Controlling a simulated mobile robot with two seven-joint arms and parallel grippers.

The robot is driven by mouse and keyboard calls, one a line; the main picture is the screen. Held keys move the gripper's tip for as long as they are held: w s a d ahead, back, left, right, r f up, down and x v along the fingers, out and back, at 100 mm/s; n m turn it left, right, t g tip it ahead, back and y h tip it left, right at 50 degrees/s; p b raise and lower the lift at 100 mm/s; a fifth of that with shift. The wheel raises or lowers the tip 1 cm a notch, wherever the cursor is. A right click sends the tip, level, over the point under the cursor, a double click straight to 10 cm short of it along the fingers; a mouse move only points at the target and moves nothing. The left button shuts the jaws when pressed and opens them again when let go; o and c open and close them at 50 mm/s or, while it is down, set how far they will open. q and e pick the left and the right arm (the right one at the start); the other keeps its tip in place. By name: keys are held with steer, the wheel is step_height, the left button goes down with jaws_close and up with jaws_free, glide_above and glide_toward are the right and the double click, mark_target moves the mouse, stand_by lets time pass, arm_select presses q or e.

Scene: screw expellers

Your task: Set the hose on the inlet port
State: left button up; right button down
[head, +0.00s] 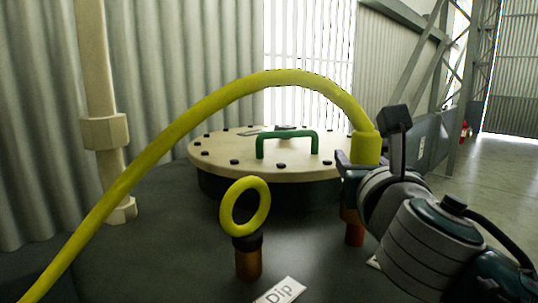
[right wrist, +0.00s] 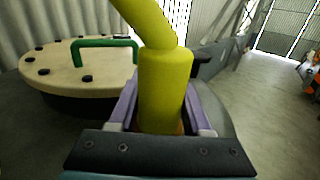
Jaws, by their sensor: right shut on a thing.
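The yellow hose (head: 232,92) arcs from the lower left up and over to the right. Its thick end cuff (head: 366,148) points down in my right gripper (head: 358,168). In the right wrist view the cuff (right wrist: 165,90) stands between the two purple fingers, which are shut on it. Directly below the gripper is a short brown and red upright stub (head: 354,234), which may be the inlet port. The gripper hides the stub's top, so I cannot tell whether the cuff touches it or is seated. My left gripper is not in view.
A second brown stub (head: 248,262) with a yellow ring handle (head: 245,206) stands nearer, by a "Dip" label (head: 281,290). A round bolted lid (head: 225,160) with a green handle (head: 287,136) lies behind. A beige pipe (head: 100,90) rises at left.

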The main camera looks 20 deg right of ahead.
steer(key=shift+f, duration=0.2)
steer(key=c, duration=0.6)
jaws_free()
steer(key=shift+p+v, duration=0.35)
steer(key=shift+v, duration=0.9)
steer(key=shift+p+v, duration=0.35)
steer(key=shift+v, duration=1.15)
steer(key=shift+p+v, duration=0.3)
steer(key=shift+v, duration=2.45)
